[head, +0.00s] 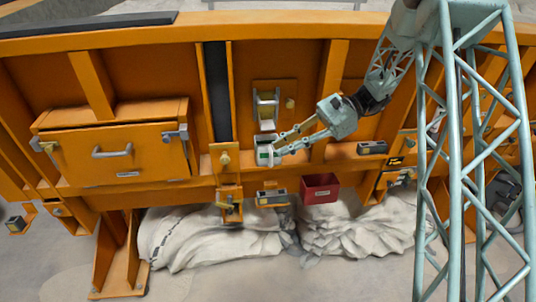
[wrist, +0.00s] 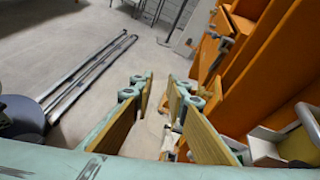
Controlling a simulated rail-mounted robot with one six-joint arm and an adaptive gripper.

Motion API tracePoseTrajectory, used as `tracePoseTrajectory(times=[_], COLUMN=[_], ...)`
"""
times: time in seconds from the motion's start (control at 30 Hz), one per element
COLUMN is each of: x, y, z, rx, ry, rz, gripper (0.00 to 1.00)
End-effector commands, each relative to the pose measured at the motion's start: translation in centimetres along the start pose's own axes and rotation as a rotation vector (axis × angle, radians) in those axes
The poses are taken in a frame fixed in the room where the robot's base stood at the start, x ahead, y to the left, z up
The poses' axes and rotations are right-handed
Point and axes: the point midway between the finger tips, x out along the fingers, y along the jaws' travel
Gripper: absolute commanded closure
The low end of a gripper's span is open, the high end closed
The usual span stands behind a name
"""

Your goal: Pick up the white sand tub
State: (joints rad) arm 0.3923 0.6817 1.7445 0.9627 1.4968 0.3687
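A small white tub-like object with a dark green patch (head: 264,155) sits at the orange ledge near the middle of the head view. I take it for the white sand tub. My gripper (head: 277,144) reaches in from the right, with its fingertips right beside this object. Whether they touch it is too small to tell. In the wrist view my gripper (wrist: 163,85) has its two yellow-padded fingers apart. A pale shape (wrist: 170,143) shows low between them, but I cannot tell what it is.
A red bin (head: 320,188) sits below the ledge to the right. A small dark-faced box (head: 271,197) is to its left. A hinged orange cover with a handle (head: 112,152) is at left. White sacks (head: 195,238) lie below. Metal rails (wrist: 85,75) lie on the open floor.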

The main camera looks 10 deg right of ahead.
Motion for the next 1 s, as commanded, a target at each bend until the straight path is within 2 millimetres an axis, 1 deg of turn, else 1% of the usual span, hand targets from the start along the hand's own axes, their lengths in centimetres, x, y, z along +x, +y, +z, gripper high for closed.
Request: tracePoseTrajectory(times=[0.03, 0.5, 0.8, 1.0], x=[-0.1, -1.9, -3.2, -4.0], y=[-0.4, -3.9, -5.4, -6.0], z=[-1.0, -8.5, -13.8, -17.5], rx=[0.016, 0.145, 0.221, 0.268], ry=[-0.014, -0.158, -0.251, -0.312], rz=[-0.011, -0.131, -0.211, -0.264], gripper=[0.86, 0.86, 0.86, 0.86])
